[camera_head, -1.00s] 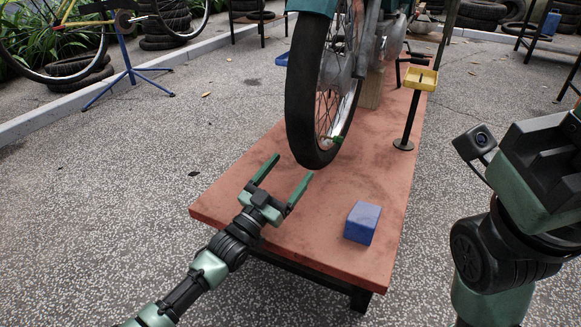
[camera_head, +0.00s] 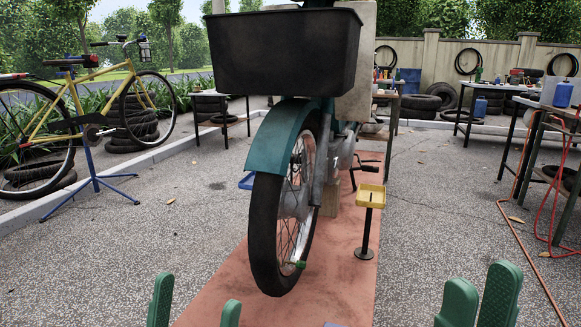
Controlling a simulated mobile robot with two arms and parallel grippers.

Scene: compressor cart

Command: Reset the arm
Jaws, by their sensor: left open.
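My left gripper (camera_head: 195,306) shows at the bottom edge, left of centre. Its two green fingertips stand apart with nothing between them, over the near left part of the red platform (camera_head: 325,290). My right gripper (camera_head: 479,297) shows at the bottom right as two green fingertips close together, one higher than the other. Whether they touch is unclear, and no object shows with them. Both arms are below the picture. The wheel (camera_head: 268,235) of a teal bike stands on the platform ahead, between and beyond the grippers.
A yellow tray (camera_head: 371,195) on a post stands right of the wheel. A black basket (camera_head: 285,52) hangs above it. A yellow bicycle (camera_head: 65,110) is on a stand at left. Workbenches (camera_head: 560,115) and a red hose (camera_head: 535,265) are at right. Paving between is clear.

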